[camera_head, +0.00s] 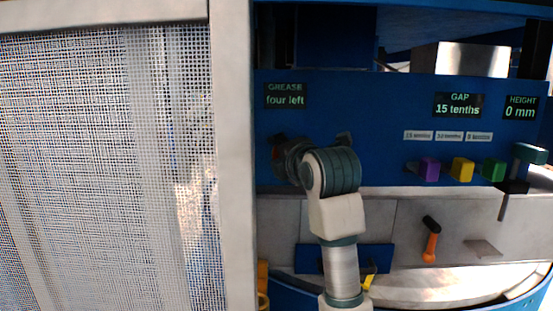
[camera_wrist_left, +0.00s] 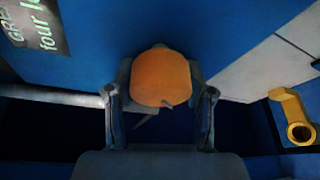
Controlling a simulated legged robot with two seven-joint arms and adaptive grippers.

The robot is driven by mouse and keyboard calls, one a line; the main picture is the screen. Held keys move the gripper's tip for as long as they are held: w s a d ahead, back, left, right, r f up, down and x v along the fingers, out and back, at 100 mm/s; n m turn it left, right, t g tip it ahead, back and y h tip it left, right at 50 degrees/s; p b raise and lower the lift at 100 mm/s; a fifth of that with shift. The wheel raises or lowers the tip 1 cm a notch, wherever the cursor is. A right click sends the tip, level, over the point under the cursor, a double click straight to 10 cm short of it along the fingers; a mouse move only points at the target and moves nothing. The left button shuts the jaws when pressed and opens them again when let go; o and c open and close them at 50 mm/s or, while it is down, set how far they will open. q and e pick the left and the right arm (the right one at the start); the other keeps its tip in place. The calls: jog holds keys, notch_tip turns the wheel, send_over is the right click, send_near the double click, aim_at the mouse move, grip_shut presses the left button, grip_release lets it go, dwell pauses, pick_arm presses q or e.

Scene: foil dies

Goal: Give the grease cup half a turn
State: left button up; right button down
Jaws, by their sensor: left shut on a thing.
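The grease cup (camera_wrist_left: 160,75) is a rounded orange cap in front of the blue panel in the left wrist view. My left gripper (camera_wrist_left: 160,92) has one finger on each side of it and is shut on it. In the head view my left arm (camera_head: 337,215) reaches up to the blue panel (camera_head: 390,110) below the grease display (camera_head: 286,95), which reads "four left". My wrist hides most of the cup and the fingers there. My right gripper is not in view.
A framed mesh screen (camera_head: 100,170) fills the left side. Purple (camera_head: 429,169), yellow (camera_head: 462,169) and green (camera_head: 493,169) blocks line the panel at right, near a teal-topped handle (camera_head: 528,154). An orange lever (camera_head: 431,243) is below. A yellow fitting (camera_wrist_left: 291,112) shows in the wrist view.

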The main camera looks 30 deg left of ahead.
pick_arm(q)
jog(key=shift+d+m, duration=0.4)
jog(key=shift+m, duration=0.1)
jog(key=shift+d+m+y, duration=0.1)
jog(key=shift+m+y, duration=0.2)
jog(key=shift+m, duration=0.1)
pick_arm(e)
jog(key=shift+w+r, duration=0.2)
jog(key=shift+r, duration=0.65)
pick_arm(q)
jog(key=shift+f, duration=0.1)
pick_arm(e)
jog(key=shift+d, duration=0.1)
